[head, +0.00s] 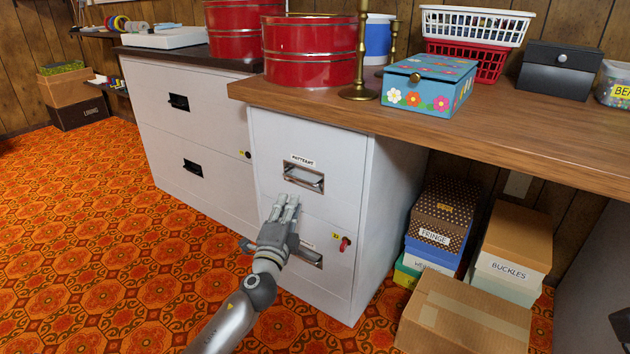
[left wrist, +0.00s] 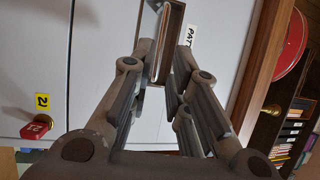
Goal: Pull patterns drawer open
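The patterns drawer (head: 341,156) is the top drawer of the pale two-drawer cabinet under the wooden counter, and it is shut. Its metal handle (head: 304,178) sits below the "PATTERNS" label (head: 303,160). My left gripper (head: 287,204) is just below and in front of this handle, fingers pointing up toward it. In the left wrist view, the fingers (left wrist: 166,60) are spread apart and the handle (left wrist: 172,30) shows between and beyond their tips. I cannot tell whether they touch it.
A red padlock-like piece (head: 345,243) with a yellow tag sits on the cabinet front; the lower drawer handle (head: 308,256) is behind my gripper. Boxes (head: 467,310) stand right of the cabinet. The counter (head: 480,120) overhangs above. Patterned floor (head: 90,220) is clear to the left.

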